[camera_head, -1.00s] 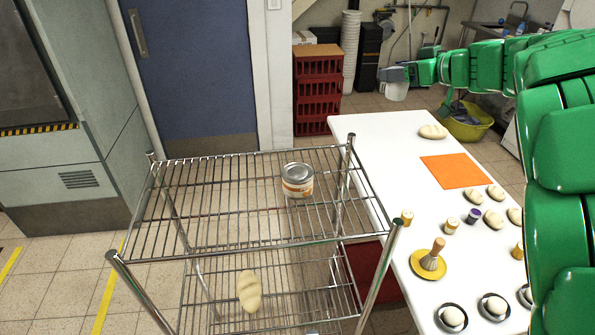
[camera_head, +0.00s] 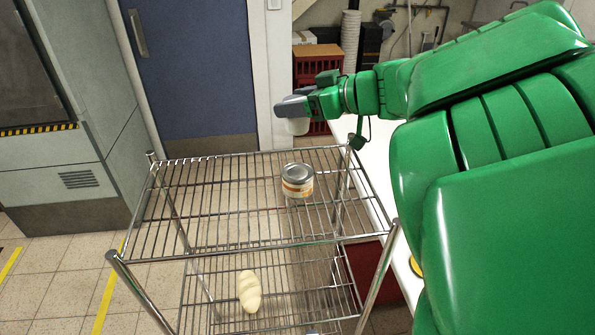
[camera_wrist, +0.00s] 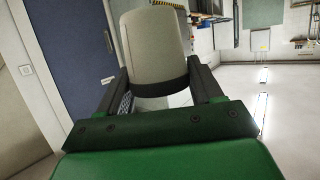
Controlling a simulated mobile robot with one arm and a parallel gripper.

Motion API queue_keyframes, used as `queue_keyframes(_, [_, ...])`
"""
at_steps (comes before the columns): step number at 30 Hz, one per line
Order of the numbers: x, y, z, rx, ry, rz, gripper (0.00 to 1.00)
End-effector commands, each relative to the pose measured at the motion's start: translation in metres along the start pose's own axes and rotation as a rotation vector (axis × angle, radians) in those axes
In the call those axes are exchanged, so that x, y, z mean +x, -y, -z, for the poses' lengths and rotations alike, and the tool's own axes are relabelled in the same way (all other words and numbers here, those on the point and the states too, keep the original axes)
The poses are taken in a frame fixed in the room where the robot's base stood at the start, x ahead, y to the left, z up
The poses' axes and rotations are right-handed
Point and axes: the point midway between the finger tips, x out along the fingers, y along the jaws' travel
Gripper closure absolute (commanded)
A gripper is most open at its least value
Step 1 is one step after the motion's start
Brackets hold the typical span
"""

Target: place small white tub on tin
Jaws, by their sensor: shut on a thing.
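The small white tub (camera_wrist: 155,48) is between the two fingers of my gripper (camera_wrist: 160,85) in the wrist view, and the jaws are shut on it. In the head view my gripper (camera_head: 292,108) is at the upper middle, with part of the white tub (camera_head: 298,127) showing below the fingers. The tin (camera_head: 297,180) stands upright on the top shelf of the wire rack, grey-lidded with an orange and white label. The gripper and tub appear higher than the tin and apart from it.
The wire rack (camera_head: 215,243) has a bare top shelf apart from the tin. Red crates (camera_head: 316,72) stand behind. My arm hides most of the white table (camera_head: 377,150).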

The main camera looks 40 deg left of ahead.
Motion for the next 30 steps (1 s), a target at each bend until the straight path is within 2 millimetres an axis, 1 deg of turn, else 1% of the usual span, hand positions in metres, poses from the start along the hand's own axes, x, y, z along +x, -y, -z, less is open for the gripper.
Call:
queue_keyframes(3, [0.006, 0.001, -0.016, 0.004, -0.001, 0.000, 0.73])
queue_keyframes(8, [0.011, 0.000, -0.030, 0.000, -0.001, 0.000, 0.73])
queue_keyframes(15, [0.023, 0.000, -0.062, 0.005, -0.001, 0.001, 0.73])
queue_keyframes(23, [0.028, 0.000, -0.077, 0.001, -0.001, 0.001, 0.73])
queue_keyframes(30, [0.037, 0.000, -0.101, -0.001, -0.002, 0.001, 0.73])
